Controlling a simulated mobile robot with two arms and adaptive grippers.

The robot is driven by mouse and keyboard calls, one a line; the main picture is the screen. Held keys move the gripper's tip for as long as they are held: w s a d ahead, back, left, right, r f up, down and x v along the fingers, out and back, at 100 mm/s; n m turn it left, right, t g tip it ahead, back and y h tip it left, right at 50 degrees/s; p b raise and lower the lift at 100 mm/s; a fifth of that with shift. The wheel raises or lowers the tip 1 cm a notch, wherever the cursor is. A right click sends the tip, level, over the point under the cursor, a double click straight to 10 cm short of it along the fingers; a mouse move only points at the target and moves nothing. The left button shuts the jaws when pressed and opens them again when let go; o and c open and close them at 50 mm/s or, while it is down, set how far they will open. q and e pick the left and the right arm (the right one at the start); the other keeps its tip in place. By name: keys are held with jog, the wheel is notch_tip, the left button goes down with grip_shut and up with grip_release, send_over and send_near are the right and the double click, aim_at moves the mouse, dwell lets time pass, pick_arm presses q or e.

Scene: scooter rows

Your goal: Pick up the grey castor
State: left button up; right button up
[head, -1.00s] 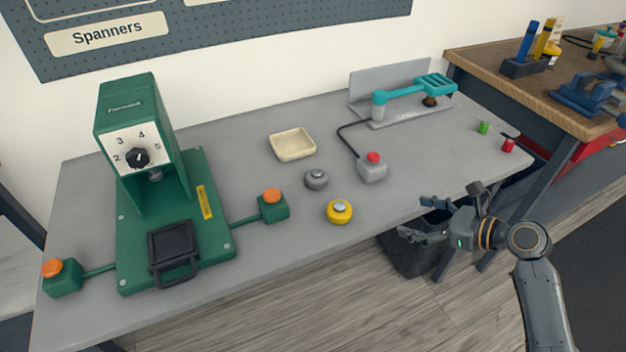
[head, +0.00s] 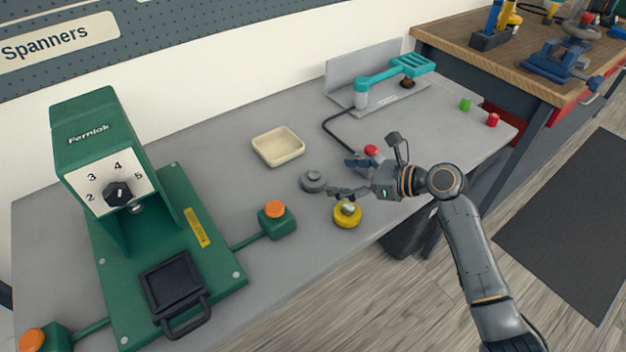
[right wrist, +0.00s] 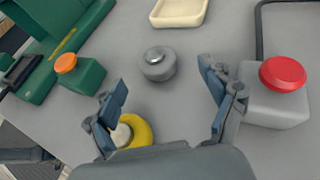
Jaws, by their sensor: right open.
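The grey castor (head: 314,181) is a short round grey piece with a small knob on top, standing on the grey bench. In the right wrist view the castor (right wrist: 158,64) lies ahead of the fingers, roughly between their lines. My right gripper (head: 340,177) is open and empty, above the bench just right of the castor and apart from it. It also shows in the right wrist view (right wrist: 165,95) with its fingers spread. My left gripper is in neither view.
A yellow round piece (head: 347,216) sits close below my right gripper. A grey box with a red button (right wrist: 275,95) stands right of it. A cream tray (head: 278,147) is behind the castor. A green press (head: 120,160) with orange-button boxes stands left.

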aim_at(319, 177)
jog(key=x, duration=0.2)
jog(key=shift+w+a+f, duration=0.1)
jog(key=shift+a, duration=0.15)
jog(key=shift+w+a+f, duration=0.1)
jog(key=shift+a+f, duration=0.1)
jog(key=shift+a, duration=0.3)
jog(key=x, duration=0.4)
jog(key=shift+a+f, duration=0.15)
jog(key=shift+a, duration=0.1)
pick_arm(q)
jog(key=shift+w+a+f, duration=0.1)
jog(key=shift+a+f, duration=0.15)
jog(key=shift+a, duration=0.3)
pick_arm(e)
jog(key=shift+d, duration=0.1)
jog(key=c, duration=1.3)
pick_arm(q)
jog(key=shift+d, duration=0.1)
pick_arm(e)
jog(key=shift+c, duration=0.2)
